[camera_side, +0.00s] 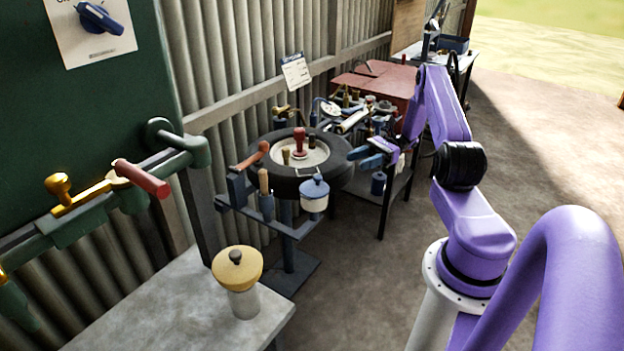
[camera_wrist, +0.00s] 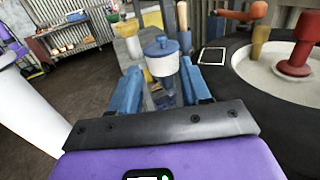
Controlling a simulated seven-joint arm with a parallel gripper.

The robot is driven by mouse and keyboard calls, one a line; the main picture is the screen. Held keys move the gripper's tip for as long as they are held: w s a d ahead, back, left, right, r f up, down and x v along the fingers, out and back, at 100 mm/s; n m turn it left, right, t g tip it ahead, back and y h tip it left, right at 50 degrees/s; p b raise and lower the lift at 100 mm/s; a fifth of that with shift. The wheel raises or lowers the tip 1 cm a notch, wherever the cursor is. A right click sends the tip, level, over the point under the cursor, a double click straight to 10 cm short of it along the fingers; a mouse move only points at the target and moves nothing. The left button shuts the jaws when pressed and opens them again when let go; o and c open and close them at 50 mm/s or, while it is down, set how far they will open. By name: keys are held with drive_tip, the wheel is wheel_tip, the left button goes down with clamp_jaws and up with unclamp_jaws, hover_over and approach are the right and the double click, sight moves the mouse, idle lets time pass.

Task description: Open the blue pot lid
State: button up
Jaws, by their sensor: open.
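The blue pot lid (camera_side: 314,186), with a small knob, sits on a pale pot (camera_side: 314,204) at the front right of the stand's lower shelf. In the wrist view the blue lid (camera_wrist: 160,47) shows ahead, between the lines of my two blue fingers. My gripper (camera_side: 368,154) is open and empty, to the right of the pot and above it in the side view. The wrist view also shows my gripper (camera_wrist: 160,76) with its fingers wide apart. The fingers appear apart from the pot and lid.
A black tyre (camera_side: 333,176) with a pale tray, red stamp (camera_side: 299,143) and other handles stands behind the pot. Wooden-handled tools (camera_side: 264,182) stand left of it. A yellow-lidded pot (camera_side: 238,268) sits on the near bench. A cluttered red-topped table (camera_side: 375,85) stands farther back.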

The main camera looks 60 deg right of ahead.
sight(312, 187)
drive_tip(key=x, duration=1.7)
clamp_jaws()
